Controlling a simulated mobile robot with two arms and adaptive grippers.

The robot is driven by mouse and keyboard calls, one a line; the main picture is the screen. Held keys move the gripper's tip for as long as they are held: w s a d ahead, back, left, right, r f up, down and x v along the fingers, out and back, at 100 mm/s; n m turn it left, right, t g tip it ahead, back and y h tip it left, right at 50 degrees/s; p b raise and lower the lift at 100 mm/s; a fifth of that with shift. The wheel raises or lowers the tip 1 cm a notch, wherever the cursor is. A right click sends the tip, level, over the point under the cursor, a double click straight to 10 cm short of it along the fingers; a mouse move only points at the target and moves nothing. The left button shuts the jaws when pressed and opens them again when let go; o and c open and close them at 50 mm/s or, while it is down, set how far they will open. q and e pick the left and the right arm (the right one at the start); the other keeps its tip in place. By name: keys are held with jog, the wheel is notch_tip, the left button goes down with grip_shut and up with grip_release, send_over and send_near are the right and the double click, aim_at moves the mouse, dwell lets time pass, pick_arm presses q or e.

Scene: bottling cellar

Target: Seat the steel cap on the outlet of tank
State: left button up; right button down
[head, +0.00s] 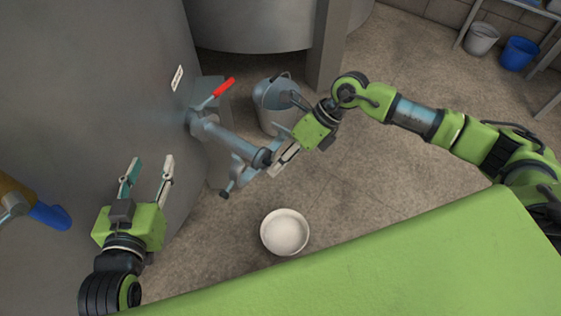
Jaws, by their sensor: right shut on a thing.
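The tank (100,70) is the large grey curved wall at the left. Its outlet (232,143) is a steel pipe sticking out to the lower right, with a red-handled valve (223,87). An opened clamp (238,177) hangs around the pipe's free end. My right gripper (276,163) is shut at that end, in line with the pipe. The steel cap (262,158) appears as a dark round edge between the fingers and the pipe, mostly hidden; I cannot tell whether it touches the outlet. My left gripper (150,167) is open and empty, in front of the tank wall.
A metal bucket (275,108) stands behind the outlet. A white bowl (284,232) sits on the floor below it.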

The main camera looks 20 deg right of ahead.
jog(key=c, duration=1.7)
grip_release()
jog(key=v, duration=1.2)
jog(key=shift+w, duration=0.1)
